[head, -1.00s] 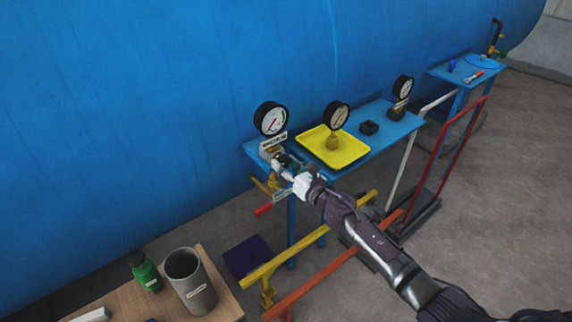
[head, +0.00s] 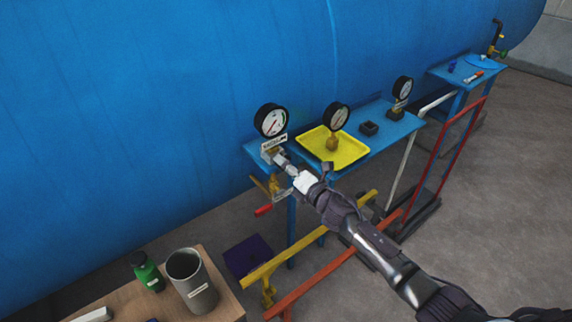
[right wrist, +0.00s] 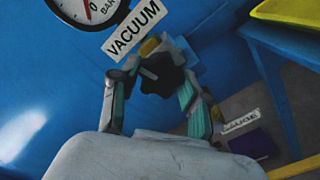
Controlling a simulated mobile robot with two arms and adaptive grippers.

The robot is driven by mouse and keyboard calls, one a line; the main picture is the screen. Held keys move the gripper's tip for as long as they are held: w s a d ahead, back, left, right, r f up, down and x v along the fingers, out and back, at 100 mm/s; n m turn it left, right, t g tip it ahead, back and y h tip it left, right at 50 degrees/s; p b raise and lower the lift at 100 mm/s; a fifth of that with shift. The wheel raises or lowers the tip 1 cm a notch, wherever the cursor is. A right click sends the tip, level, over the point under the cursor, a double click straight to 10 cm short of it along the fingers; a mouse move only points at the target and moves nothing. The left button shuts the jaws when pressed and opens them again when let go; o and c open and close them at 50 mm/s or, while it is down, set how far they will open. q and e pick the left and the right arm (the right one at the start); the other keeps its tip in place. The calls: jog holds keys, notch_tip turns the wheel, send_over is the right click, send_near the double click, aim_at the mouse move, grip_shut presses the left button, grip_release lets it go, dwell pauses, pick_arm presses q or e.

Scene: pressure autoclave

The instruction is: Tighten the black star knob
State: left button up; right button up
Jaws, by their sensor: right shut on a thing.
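The black star knob (right wrist: 163,76) shows in the right wrist view, just below a white label reading VACUUM (right wrist: 134,28). My right gripper (right wrist: 158,88) has its two fingers on either side of the knob and is shut on it. In the head view my right gripper (head: 284,163) reaches in from the lower right to the fitting under the left gauge (head: 271,120), and the knob is hidden there. My left gripper is not in view.
A yellow tray (head: 355,155) with a second gauge (head: 337,115) lies on the blue shelf, right of my gripper. A red-handled lever (head: 264,209) hangs below. Yellow and red rails (head: 335,268) stand in front. The large blue tank (head: 160,100) is close behind.

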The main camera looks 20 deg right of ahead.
jog(key=shift+m+p, duration=1.65)
jog(key=shift+m, duration=8.65)
jog(key=o, duration=1.1)
